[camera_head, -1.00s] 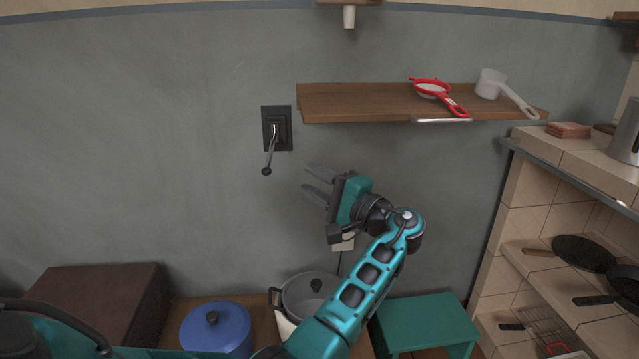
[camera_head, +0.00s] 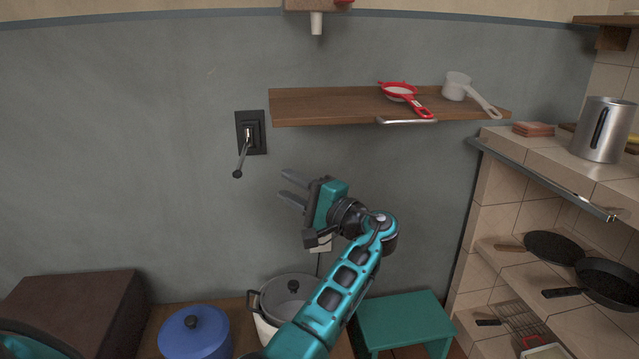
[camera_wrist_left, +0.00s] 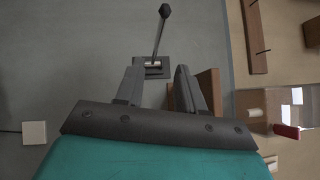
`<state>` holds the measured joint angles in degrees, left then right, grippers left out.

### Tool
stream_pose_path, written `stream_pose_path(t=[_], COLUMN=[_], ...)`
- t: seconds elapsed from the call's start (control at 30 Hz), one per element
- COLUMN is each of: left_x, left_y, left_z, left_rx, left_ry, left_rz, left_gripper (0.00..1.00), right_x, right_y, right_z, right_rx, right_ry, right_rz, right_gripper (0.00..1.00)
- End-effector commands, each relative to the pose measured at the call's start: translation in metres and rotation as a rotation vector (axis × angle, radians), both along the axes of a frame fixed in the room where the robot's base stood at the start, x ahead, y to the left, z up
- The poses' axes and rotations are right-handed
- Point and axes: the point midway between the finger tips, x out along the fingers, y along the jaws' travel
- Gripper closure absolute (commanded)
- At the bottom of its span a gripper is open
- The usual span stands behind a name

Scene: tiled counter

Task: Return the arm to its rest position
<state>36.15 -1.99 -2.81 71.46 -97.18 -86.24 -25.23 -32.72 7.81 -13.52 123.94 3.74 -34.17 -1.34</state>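My left gripper (camera_head: 285,186) is in the middle of the head view, in front of the grey wall, with its teal arm rising from the bottom. Its two dark fingers are apart, with nothing between them. The left wrist view also shows the fingers (camera_wrist_left: 158,66) spread and empty. A wall switch (camera_head: 251,133) with a lever (camera_head: 240,160) hanging down is left of the gripper and apart from it in the head view. The lever also shows beyond the fingers in the left wrist view (camera_wrist_left: 161,32). My right gripper is not in view.
A wooden shelf (camera_head: 330,107) above the gripper holds a red strainer (camera_head: 399,92) and a white dipper (camera_head: 458,86). A tiled counter (camera_head: 545,155) stands at right. Wall left of the switch is bare.

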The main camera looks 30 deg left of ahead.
Motion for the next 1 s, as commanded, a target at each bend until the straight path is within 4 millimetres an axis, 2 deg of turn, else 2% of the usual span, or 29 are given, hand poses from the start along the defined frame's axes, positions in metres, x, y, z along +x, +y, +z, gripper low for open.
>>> stream_pose_path(t=[0.17, 0.27, 0.37, 0.53, 0.6, 0.67, 0.7, 0.8, 0.9, 1.0], left_x=[0.0, 0.0, -0.001, -0.013, -0.022, -0.034, -0.043, -0.072, -0.105, -0.137], left_y=[0.0, 0.0, 0.001, -0.016, -0.033, -0.051, -0.064, -0.103, -0.144, -0.18], left_z=[0.0, -0.01, -0.04, -0.133, -0.17, -0.199, -0.216, -0.25, -0.269, -0.275], left_rx=[0.0, -0.018, -0.085, -0.336, -0.47, -0.59, -0.676, -0.901, -1.131, -1.344], left_ry=[0.0, 0.004, 0.009, -0.009, -0.033, -0.059, -0.08, -0.145, -0.222, -0.308], left_rz=[0.0, -0.022, -0.099, -0.353, -0.464, -0.553, -0.608, -0.728, -0.816, -0.865], left_gripper=[0.62, 0.62, 0.62, 0.62, 0.62, 0.62, 0.62, 0.62, 0.62, 0.62], right_x=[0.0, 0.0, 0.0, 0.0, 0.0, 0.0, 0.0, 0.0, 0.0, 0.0], right_y=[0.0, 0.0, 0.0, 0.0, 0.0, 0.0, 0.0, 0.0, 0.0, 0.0], right_z=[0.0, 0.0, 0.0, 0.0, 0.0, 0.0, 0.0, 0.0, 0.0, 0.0], right_rx=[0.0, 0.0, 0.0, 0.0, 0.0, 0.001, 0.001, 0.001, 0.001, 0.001], right_ry=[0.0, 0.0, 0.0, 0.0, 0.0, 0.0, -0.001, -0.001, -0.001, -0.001], right_rz=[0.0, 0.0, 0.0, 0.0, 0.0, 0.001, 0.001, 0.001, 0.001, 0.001], right_gripper=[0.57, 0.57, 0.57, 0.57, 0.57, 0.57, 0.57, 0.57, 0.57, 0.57])
